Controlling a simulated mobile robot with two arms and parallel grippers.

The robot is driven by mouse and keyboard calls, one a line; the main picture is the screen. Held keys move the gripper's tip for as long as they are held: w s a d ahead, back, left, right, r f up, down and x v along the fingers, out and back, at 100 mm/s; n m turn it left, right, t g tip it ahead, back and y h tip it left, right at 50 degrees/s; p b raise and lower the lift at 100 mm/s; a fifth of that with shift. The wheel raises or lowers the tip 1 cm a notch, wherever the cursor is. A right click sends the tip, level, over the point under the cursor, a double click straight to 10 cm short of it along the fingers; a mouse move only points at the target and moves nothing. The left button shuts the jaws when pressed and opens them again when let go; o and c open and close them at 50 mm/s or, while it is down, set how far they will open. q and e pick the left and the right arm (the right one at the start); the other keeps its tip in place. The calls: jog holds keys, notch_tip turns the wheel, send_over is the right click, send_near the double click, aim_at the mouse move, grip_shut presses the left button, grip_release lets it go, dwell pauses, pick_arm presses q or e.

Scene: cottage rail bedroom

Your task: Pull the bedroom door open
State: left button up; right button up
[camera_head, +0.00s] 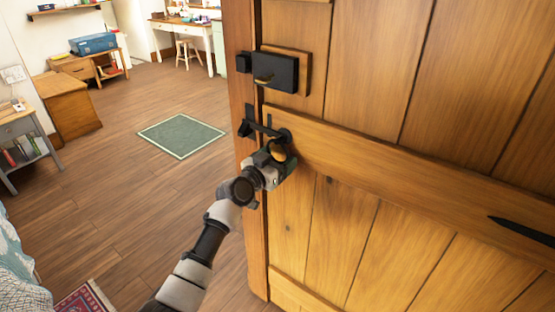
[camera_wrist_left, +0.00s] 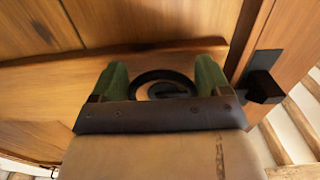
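The wooden plank door (camera_head: 375,160) fills the right of the head view. A dark latch bar (camera_head: 262,128) reaches from the door to that upright. My right gripper is out of view.
A black lock box (camera_head: 280,72) sits above the latch. A dark strap (camera_head: 522,231) lies on the door at right. The wooden floor left of the door is mostly clear, with a green rug (camera_head: 181,136). A grey side table (camera_head: 24,145) stands far left.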

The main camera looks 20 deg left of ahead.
aim_at(268, 149)
pick_arm(q)
jog(key=shift+c, duration=0.6)
jog(key=shift+w+a+f+m+b, duration=0.1)
jog(key=shift+a+f+m+b, duration=0.2)
jog(key=shift+b, duration=0.5)
jog(key=shift+w+a+r+m+b, duration=0.15)
jog(key=shift+a+m+b, duration=0.3)
jog(key=shift+m+b, duration=0.75)
jog(key=shift+w+a+r+m+b, duration=0.15)
jog(key=shift+a+m+b, duration=0.15)
jog(key=shift+m+b, duration=0.3)
jog(key=shift+w+a+r+m+b, duration=0.1)
jog(key=shift+a+r+m+b, duration=0.15)
jog(key=shift+m, duration=0.3)
jog(key=shift+w+a+r+m+b, duration=0.15)
jog(key=shift+a+m+b, duration=0.1)
jog(key=shift+m, duration=0.3)
jog(key=shift+s+r, duration=0.1)
